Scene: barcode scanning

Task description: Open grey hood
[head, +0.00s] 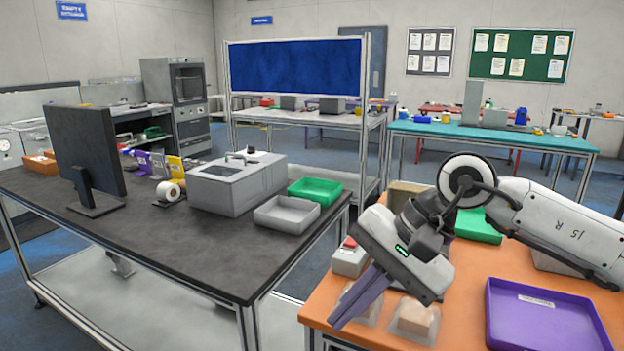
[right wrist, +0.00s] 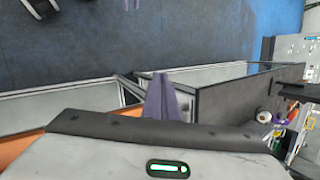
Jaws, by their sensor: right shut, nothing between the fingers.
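The grey hood (head: 237,182) is a boxy grey unit with a window and a small handle on top. It stands on the dark bench and its lid looks closed. My right gripper (head: 350,306) is in front of it and to its right, over the left side of the orange table, apart from the hood. Its purple fingers point down and to the left. They are together and empty, as the right wrist view (right wrist: 162,96) also shows. The hood cannot be made out in the right wrist view. My left gripper is not in view.
A grey tray (head: 287,213) and a green tray (head: 316,191) sit right of the hood. A monitor (head: 85,152) and label roll (head: 168,191) stand left of it. The orange table (head: 462,318) holds a purple tray (head: 545,318) and wrapped boxes (head: 414,318). The dark bench's front (head: 190,250) is clear.

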